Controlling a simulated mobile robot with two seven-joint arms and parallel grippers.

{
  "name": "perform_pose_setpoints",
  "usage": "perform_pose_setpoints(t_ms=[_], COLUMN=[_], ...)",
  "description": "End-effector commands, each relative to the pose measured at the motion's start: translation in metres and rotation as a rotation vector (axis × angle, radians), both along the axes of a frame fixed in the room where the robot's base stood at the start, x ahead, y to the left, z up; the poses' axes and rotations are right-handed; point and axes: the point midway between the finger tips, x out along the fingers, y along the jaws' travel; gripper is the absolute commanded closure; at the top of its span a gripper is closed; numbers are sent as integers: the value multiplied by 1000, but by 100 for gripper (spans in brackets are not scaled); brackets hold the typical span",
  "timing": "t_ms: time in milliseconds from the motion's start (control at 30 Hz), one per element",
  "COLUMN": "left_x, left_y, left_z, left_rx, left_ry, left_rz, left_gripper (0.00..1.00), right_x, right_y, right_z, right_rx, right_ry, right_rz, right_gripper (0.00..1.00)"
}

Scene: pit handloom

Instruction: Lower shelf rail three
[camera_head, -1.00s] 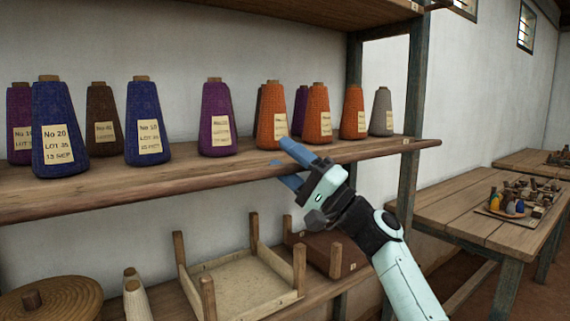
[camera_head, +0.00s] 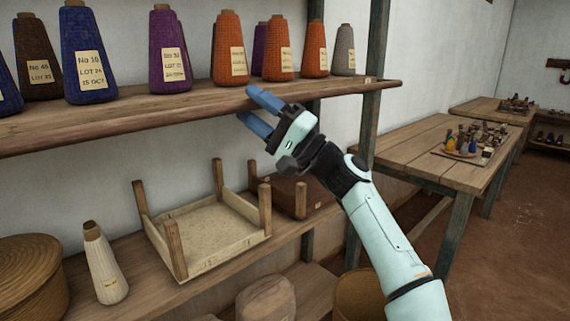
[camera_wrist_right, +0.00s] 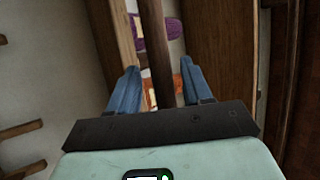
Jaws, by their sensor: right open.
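The wooden shelf (camera_head: 150,117) runs across the left and middle, with yarn cones standing on it. My right gripper (camera_head: 258,112) is at its front edge, below the orange cones (camera_head: 230,62). Its blue fingers are apart, one at the edge and one lower. In the right wrist view a narrow dark brown rail (camera_wrist_right: 154,45) runs between the open fingers (camera_wrist_right: 158,88), with a gap to each finger. I cannot tell which rail it is. A lower shelf (camera_head: 100,255) lies beneath. My left gripper is not in view.
The lower shelf holds a wooden frame tray (camera_head: 205,240) with upright posts, a pale cone (camera_head: 105,265) and a round basket (camera_head: 28,275). A table (camera_head: 430,150) with small bottles stands at the right. Brown floor (camera_head: 500,240) is clear in front of it.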

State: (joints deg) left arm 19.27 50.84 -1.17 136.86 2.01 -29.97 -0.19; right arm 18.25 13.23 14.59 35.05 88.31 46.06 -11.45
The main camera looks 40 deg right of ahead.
Motion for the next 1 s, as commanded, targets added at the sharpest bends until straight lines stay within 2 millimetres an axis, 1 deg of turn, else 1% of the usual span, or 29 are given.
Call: perform_pose_setpoints(t_ms=[233, 600, 1000], left_x=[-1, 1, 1], left_y=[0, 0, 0], left_z=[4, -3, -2], left_rx=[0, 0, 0], left_ry=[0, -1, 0], left_rz=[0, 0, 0], left_gripper=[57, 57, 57], right_x=[-5, -10, -18], right_y=[-8, -19, -29], right_z=[-15, -42, -64], right_rx=[1, 1, 1], right_ry=[2, 6, 3], right_rz=[-7, -9, -6], right_gripper=[51, 51, 51])
